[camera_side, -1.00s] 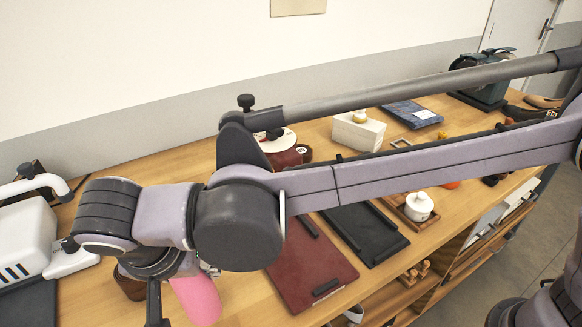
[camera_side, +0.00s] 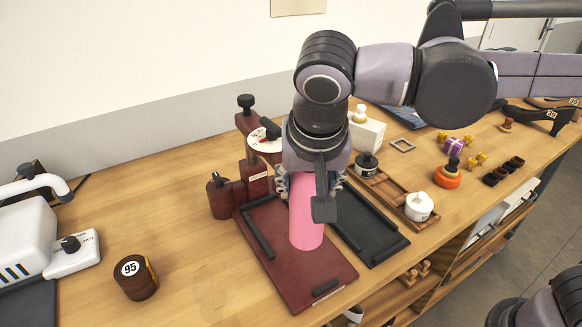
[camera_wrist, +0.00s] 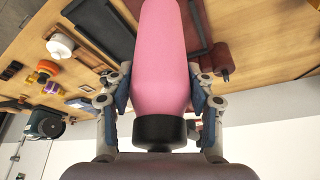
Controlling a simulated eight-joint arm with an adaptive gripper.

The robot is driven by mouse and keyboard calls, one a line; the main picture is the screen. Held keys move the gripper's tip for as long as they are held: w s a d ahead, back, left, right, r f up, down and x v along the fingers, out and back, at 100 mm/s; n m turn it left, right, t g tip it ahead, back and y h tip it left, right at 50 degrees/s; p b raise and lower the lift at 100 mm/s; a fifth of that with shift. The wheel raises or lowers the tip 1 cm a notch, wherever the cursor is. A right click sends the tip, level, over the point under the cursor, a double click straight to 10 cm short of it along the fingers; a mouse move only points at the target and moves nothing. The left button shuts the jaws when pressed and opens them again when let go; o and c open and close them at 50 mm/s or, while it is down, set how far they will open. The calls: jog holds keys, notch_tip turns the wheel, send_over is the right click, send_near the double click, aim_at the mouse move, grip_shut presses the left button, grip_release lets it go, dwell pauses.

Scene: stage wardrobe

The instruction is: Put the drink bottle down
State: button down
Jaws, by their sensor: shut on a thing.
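The drink bottle (camera_side: 306,222) is pink with a black cap, and it hangs upright below my gripper (camera_side: 310,185) in the side view. My gripper is shut on the bottle near its cap end; in the wrist view the bottle (camera_wrist: 160,65) sits between the two fingers of my gripper (camera_wrist: 160,100). In the side view the bottle appears over the dark red tray (camera_side: 283,268). I cannot tell whether its lower end touches the tray. The cap is hidden in the side view but shows in the wrist view.
A black tray (camera_side: 385,243) lies right of the red one. A dark red device with a dial (camera_side: 262,140) stands behind. A round brown block marked 95 (camera_side: 134,278) and a white machine (camera_side: 25,235) are at left. A white pot (camera_side: 419,206) stands at right. The wood between is clear.

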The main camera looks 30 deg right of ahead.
jog(key=w+d+m+g+h, duration=0.2)
jog(key=d+m, duration=0.5)
jog(key=d, duration=2)
jog(key=s+d+m+g, duration=0.1)
jog(key=s+d+m, duration=0.3)
jog(key=s+d, duration=0.45)
jog(key=s+d+m+g, duration=0.25)
jog(key=s+d, duration=0.35)
jog(key=d, duration=0.5)
jog(key=w+a+f, duration=0.5)
jog(key=w+f, duration=0.4)
jog(key=f, duration=0.1)
jog(key=shift+w+a+f+m+t, duration=0.3)
jog(key=shift+w+f+m+t, duration=0.05)
jog(key=shift+w+f+m, duration=0.1)
jog(key=shift+c, duration=2.4)
grip_release()
jog(key=shift+f, duration=0.1)
